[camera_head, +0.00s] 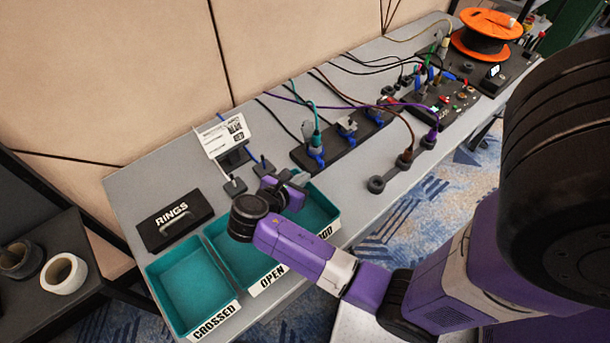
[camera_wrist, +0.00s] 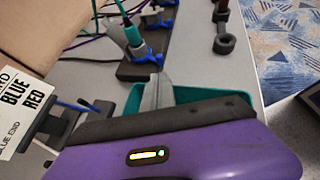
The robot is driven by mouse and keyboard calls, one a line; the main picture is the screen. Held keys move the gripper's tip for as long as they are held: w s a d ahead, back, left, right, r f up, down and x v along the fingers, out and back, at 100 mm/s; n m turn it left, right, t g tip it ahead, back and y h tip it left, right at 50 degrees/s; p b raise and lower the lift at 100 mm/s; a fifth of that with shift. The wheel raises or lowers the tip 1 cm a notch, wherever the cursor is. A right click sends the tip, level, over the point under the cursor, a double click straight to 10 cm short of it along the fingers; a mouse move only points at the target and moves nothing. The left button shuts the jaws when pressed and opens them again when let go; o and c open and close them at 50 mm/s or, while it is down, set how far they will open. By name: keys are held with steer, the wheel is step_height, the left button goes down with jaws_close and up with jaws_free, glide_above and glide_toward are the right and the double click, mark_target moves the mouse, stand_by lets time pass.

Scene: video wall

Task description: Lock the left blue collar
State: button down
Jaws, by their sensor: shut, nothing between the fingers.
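The left blue collar (camera_head: 316,155) sits around the base of a teal plug (camera_head: 316,136) at the near-left end of a black connector strip (camera_head: 335,148). In the wrist view the blue collar (camera_wrist: 148,54) shows below the teal plug (camera_wrist: 133,33), with a part sticking out to the side. I cannot tell its lock state. My gripper (camera_head: 300,179) is shut and empty above the teal bins, short of the collar and apart from it. In the wrist view my grey fingertips (camera_wrist: 158,92) point toward the collar with a gap between.
More blue collars (camera_head: 347,127) stand further along the strip. Teal bins (camera_head: 188,281) labelled CROSSED and OPEN line the near edge. A label card on a stand (camera_head: 222,137), a black RINGS box (camera_head: 173,219) and a black ring holder (camera_head: 376,184) are nearby. Cables arch over the strip.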

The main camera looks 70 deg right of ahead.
mark_target(320, 167)
steer(key=x, duration=0.8)
steer(key=shift+d+f, duration=0.1)
